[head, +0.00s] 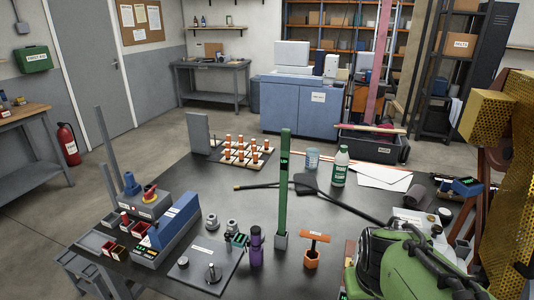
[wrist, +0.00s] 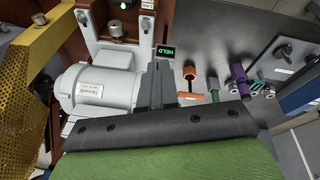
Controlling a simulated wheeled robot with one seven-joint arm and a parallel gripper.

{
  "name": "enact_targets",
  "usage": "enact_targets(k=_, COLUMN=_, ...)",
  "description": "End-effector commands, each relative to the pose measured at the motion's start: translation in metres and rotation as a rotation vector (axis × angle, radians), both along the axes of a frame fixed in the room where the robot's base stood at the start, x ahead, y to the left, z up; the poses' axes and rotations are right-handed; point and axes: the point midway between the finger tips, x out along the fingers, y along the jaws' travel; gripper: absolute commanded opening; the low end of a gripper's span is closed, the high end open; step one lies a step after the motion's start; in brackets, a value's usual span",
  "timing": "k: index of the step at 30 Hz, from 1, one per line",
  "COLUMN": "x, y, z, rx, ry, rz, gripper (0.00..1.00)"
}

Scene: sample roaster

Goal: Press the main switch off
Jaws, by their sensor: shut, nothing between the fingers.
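A red knob on a yellow base (head: 149,193) sits on a grey box (head: 143,206) at the left of the dark table in the head view. It looks like a rotary switch, but its label is too small to read. I cannot tell whether this is the main switch. My gripper (wrist: 168,72) shows in the wrist view with its dark fingers together and nothing between them. In the head view my green arm hides the gripper.
A yellow perforated guard (wrist: 38,60) stands left of the motor; it also shows at the right in the head view (head: 513,140).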

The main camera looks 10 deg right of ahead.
Motion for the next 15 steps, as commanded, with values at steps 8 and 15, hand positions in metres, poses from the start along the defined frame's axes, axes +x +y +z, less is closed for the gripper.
enact_targets(k=8, x=-0.069, y=0.102, z=0.084, rx=0.064, ry=-0.226, rz=0.227, gripper=0.0)
enact_targets(k=15, x=-0.088, y=0.116, z=0.089, rx=0.104, ry=-0.263, rz=0.276, gripper=0.0)
